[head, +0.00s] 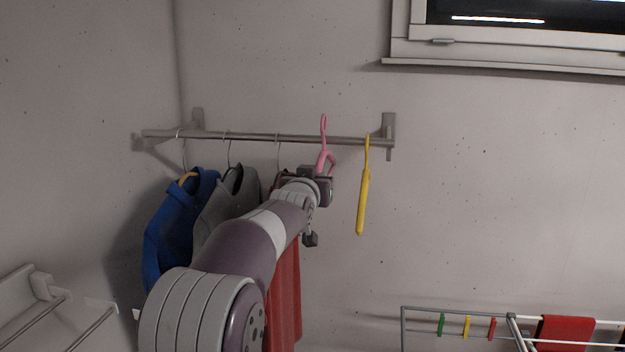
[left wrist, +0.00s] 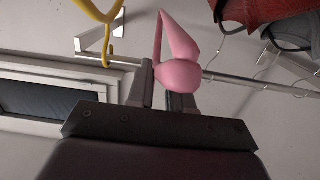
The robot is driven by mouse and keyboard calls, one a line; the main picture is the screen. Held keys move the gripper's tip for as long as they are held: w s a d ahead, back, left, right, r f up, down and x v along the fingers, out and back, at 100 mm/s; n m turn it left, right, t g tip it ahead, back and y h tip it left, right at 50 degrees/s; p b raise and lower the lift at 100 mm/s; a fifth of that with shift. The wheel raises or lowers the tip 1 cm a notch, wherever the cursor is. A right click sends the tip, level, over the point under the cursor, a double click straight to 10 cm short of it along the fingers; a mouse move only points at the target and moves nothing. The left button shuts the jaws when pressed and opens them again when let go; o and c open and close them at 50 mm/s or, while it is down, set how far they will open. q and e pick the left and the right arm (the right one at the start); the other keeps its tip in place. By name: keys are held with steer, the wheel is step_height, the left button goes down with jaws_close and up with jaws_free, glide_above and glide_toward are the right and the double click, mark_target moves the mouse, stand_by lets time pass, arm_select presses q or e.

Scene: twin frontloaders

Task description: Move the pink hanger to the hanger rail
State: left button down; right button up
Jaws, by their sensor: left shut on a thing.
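The pink hanger (head: 324,160) is upright at the rail in the head view, its hook rising just above the bar. In the left wrist view the pink hanger (left wrist: 178,62) sits between my finger pads. My left gripper (head: 322,186) is shut on it, and it also shows in the left wrist view (left wrist: 162,92). The hanger rail (head: 300,137) is a metal bar on wall brackets, also seen in the left wrist view (left wrist: 225,84). I cannot tell whether the hook rests on the bar or is only in front of it. My right gripper is not in view.
A yellow hanger (head: 363,190) hangs on the rail to the right. A blue garment (head: 170,225), a grey garment (head: 225,205) and a red garment (head: 284,295) hang to the left. A drying rack (head: 450,334) stands lower right. A window (head: 510,45) is above right.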

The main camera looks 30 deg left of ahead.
arm_select(q)
steer(key=shift+p+x, duration=0.55)
steer(key=shift+x, duration=0.35)
steer(key=shift+w, duration=0.3)
steer(key=shift+w+a+f+b, duration=0.1)
steer(key=shift+w+f+b, duration=0.2)
steer(key=shift+f, duration=0.2)
steer(key=shift+w+a+f+b, duration=0.1)
steer(key=shift+w+f+b, duration=0.2)
steer(key=shift+f, duration=0.2)
steer(key=shift+w+a+f+b, duration=0.15)
steer(key=shift+f+b, duration=0.2)
steer(key=shift+f, duration=0.2)
steer(key=shift+w+d+f+b, duration=0.1)
steer(key=shift+w+f+b, duration=0.1)
steer(key=shift+f+b, duration=0.6)
steer(key=shift+f, duration=0.15)
steer(key=c, duration=0.9)
jaws_free()
steer(key=shift+c, duration=0.2)
steer(key=shift+s, duration=0.1)
